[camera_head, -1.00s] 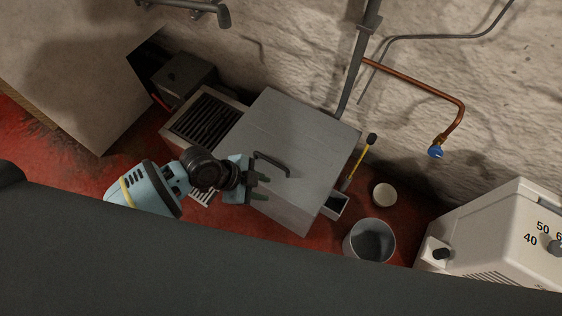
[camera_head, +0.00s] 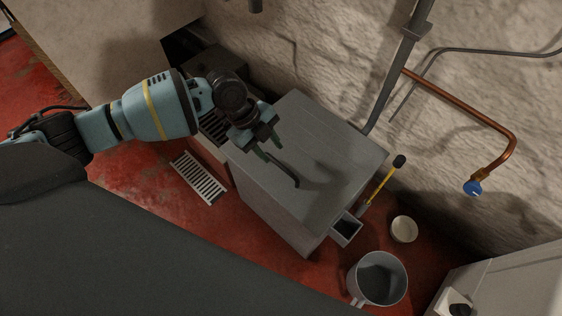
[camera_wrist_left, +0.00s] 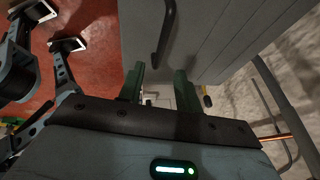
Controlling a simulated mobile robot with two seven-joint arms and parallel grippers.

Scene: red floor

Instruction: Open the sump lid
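A grey metal box stands against the wall, and its flat top, which I take as the sump lid (camera_head: 330,145), looks closed. A dark bar handle (camera_head: 293,179) is on the lid near its left edge. My left gripper (camera_head: 270,147) is above that edge, beside the handle's upper end, open and empty. In the left wrist view the green fingers (camera_wrist_left: 160,72) are spread apart, and the handle (camera_wrist_left: 165,35) lies just beyond the tips, in line with the gap. I cannot tell whether a finger touches it.
A floor grate (camera_head: 199,178) lies left of the box. A small open tray (camera_head: 346,229), a yellow-handled tool (camera_head: 383,180), a bowl (camera_head: 404,229) and a bucket (camera_head: 396,293) are at right. A copper pipe (camera_head: 465,111) with a blue valve knob runs along the wall.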

